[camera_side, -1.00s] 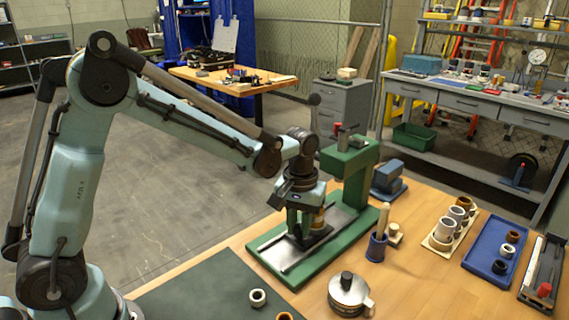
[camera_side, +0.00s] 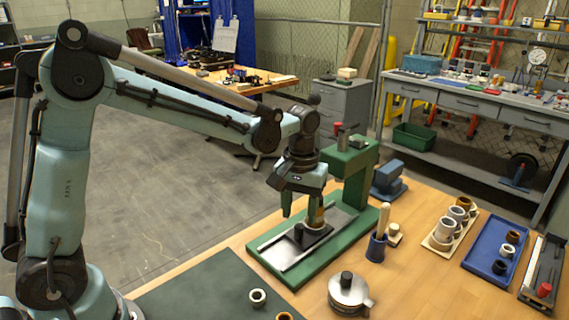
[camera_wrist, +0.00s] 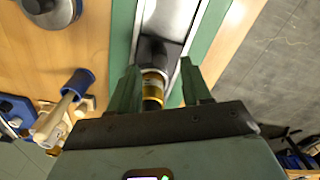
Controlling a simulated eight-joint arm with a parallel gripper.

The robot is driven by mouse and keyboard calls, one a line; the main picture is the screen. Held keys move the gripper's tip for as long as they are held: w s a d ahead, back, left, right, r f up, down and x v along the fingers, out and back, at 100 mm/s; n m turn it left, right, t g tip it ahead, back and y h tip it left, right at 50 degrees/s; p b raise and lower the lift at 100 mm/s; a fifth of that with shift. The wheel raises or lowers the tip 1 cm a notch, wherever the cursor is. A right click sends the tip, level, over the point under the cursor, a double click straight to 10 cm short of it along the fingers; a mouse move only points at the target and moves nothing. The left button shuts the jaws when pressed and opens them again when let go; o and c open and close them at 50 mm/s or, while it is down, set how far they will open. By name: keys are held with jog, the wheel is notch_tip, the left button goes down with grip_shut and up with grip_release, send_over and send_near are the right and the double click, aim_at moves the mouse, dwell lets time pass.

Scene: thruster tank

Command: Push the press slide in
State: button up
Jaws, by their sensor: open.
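The green press (camera_side: 352,190) stands on the wooden table, its base carrying a light metal track (camera_side: 280,252). The press slide, a dark block (camera_side: 313,236), sits on this track in front of the press column. A brass-coloured cylinder (camera_side: 320,217) stands on the slide; in the wrist view the cylinder (camera_wrist: 153,92) shows beside the dark slide block (camera_wrist: 153,52). My gripper (camera_wrist: 160,82) is open and empty above the track. In the wrist view its two green fingers lie on either side of the cylinder's line. Contact cannot be told.
A blue cup with a wooden-handled tool (camera_side: 377,245) and a lidded metal pot (camera_side: 348,294) stand right of the press. A holder with cylinders (camera_side: 452,228) and a blue tray (camera_side: 484,260) lie farther right. A dark mat (camera_side: 210,300) lies at front left.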

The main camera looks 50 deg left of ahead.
aim_at(299, 226)
notch_tip(299, 226, up, 8)
dwell(0.4)
jog(key=shift+s, duration=0.1)
jog(key=shift+f, duration=0.15)
notch_tip(299, 226, down, 12)
jog(key=shift+r, duration=0.1)
dwell(0.6)
grip_shut()
